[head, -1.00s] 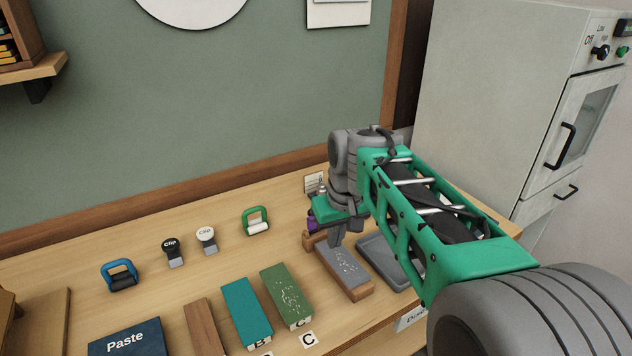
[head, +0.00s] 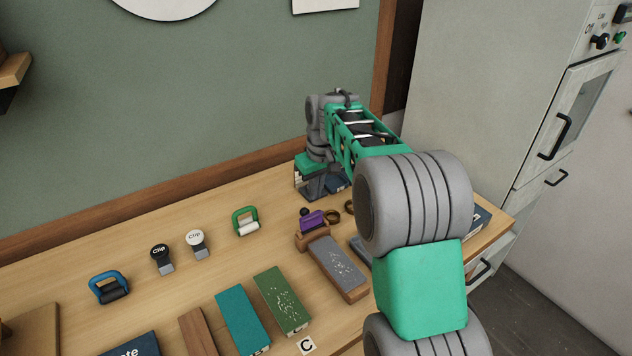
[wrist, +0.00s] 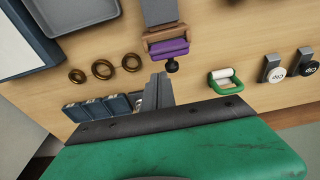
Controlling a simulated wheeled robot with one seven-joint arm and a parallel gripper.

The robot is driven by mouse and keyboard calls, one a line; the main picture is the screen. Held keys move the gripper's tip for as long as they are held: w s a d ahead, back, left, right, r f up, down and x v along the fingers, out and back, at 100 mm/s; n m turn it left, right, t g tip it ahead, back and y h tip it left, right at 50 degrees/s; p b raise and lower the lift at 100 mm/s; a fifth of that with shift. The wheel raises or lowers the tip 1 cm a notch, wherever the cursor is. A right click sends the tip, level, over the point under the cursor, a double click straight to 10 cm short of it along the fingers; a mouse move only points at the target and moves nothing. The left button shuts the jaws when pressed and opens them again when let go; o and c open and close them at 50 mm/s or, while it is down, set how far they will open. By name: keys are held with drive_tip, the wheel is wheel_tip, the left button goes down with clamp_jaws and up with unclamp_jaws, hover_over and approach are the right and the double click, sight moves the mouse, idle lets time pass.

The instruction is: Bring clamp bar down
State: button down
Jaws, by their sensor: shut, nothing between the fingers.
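The clamp bar looks like the purple piece (head: 312,221) with a black knob (head: 304,211). It stands at the far end of a wooden holder (head: 302,240) that carries a grey stone (head: 338,263), and it looks raised rather than lying along the stone. It also shows in the wrist view (wrist: 168,47), with its knob (wrist: 171,65) toward my fingers. My gripper (head: 314,192) is shut and empty, beyond the holder near the back of the bench. In the wrist view my gripper (wrist: 161,84) is close to the knob, with a visible gap.
Brass rings (wrist: 103,69) lie beside the holder, and small blue boxes (wrist: 105,106) sit close to my fingers. A grey tray (wrist: 75,12) lies beside the stone. A green-handled roller (head: 245,222) and two clips (head: 161,258) stand left of it on open bench.

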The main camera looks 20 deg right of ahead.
sight(308, 216)
drive_tip(key=f, duration=0.5)
drive_tip(key=shift+w+a+p, duration=0.1)
drive_tip(key=shift+w+p, duration=0.3)
drive_tip(key=shift+f, duration=0.1)
drive_tip(key=shift+s+b, duration=0.1)
drive_tip(key=shift+b, duration=0.45)
